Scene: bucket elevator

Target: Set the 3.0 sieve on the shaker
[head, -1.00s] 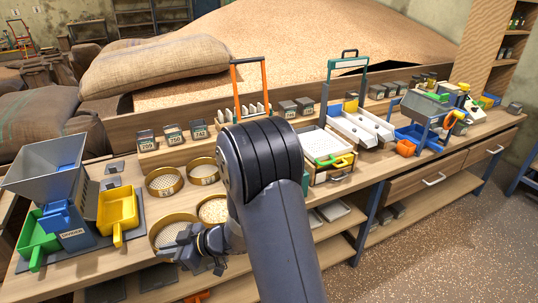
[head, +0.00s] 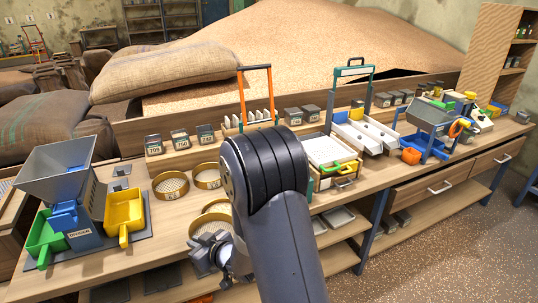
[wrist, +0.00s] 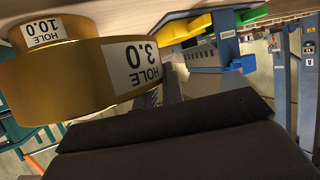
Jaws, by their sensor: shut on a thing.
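My gripper (head: 207,250) is low in the head view, partly hidden by my arm, and shut on the near rim of a brass-coloured sieve (head: 209,227). In the wrist view this sieve (wrist: 60,84) is large at the left, with an upside-down label reading HOLE 3.0. A smaller-looking sieve labelled HOLE 10.0 (wrist: 40,32) shows beyond it. In the head view another sieve (head: 216,206) is just behind the held one, partly covered. Two more sieves, one at the left (head: 170,186) and one at the right (head: 206,176), rest on the bench. I cannot tell which machine is the shaker.
A grey-blue hopper device (head: 75,225) with green and yellow scoops stands at the left. A white-topped drawer box (head: 327,150), a white-trayed machine (head: 365,133) and a blue-framed device (head: 430,120) stand to the right. Small labelled boxes (head: 180,139) line the back.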

